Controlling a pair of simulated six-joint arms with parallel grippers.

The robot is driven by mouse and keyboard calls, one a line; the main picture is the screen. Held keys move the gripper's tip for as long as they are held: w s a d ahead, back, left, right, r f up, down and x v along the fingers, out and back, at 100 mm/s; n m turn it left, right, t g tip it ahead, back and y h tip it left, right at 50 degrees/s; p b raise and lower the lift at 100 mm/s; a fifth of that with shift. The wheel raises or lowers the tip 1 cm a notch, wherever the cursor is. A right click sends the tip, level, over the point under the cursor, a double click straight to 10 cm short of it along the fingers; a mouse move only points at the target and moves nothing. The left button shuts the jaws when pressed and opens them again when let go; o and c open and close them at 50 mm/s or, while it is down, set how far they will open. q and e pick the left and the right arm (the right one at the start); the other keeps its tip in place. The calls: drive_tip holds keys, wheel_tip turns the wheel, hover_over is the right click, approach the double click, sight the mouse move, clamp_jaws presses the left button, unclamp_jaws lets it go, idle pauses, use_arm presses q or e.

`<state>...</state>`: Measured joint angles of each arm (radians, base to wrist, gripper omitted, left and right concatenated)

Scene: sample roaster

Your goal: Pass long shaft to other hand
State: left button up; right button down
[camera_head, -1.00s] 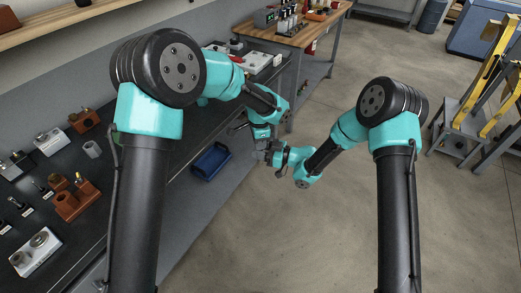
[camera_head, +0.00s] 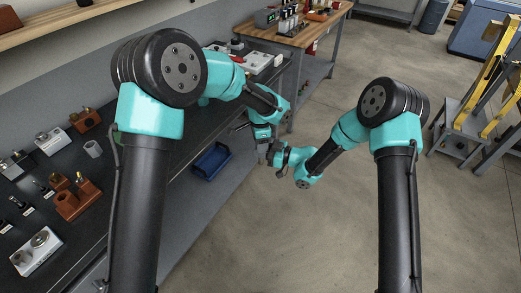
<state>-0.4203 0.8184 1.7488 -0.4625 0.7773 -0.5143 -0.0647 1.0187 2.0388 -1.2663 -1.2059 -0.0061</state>
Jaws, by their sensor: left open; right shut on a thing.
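My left gripper (camera_head: 263,156) points down beyond the front edge of the dark bench, above the floor. It is open. My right gripper (camera_head: 271,155) reaches in from the right, close beside the left one. It is shut on the long shaft, which is too small and too covered by the grippers to make out clearly. A thin dark piece (camera_head: 240,127) shows just left of my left wrist; I cannot tell whether it is part of the shaft.
The dark bench (camera_head: 112,180) on the left carries brown and white fixtures with small metal parts. A blue bin (camera_head: 211,162) sits below its front edge. A wooden table (camera_head: 290,38) stands behind. The floor (camera_head: 290,235) in front is clear.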

use_arm(q)
wheel_tip(320, 180, up, 12)
drive_tip(key=shift+r, duration=0.1)
idle(0.6)
drive_tip(key=s+a+f+n+h, duration=0.1)
drive_tip(key=s+a+f+n, duration=0.15)
drive_tip(key=f, duration=0.55)
drive_tip(key=s+a+f+n+h, duration=0.1)
drive_tip(key=s+a+f+n, duration=0.2)
drive_tip(key=f, duration=0.5)
drive_tip(key=s+a+f+n+h, duration=0.1)
drive_tip(key=s+a+f+n, duration=0.15)
drive_tip(key=a+f, duration=0.35)
drive_tip(key=s+a+f+n, duration=0.4)
drive_tip(key=s+f, duration=0.2)
drive_tip(key=s, duration=0.3)
drive_tip(key=s+a+f+n, duration=0.4)
drive_tip(key=s+f, duration=0.2)
drive_tip(key=s, duration=0.3)
drive_tip(key=shift+s+f+n+t+h, duration=0.25)
drive_tip(key=shift+s+n+t+h, duration=0.05)
drive_tip(key=shift+s+t+h, duration=0.1)
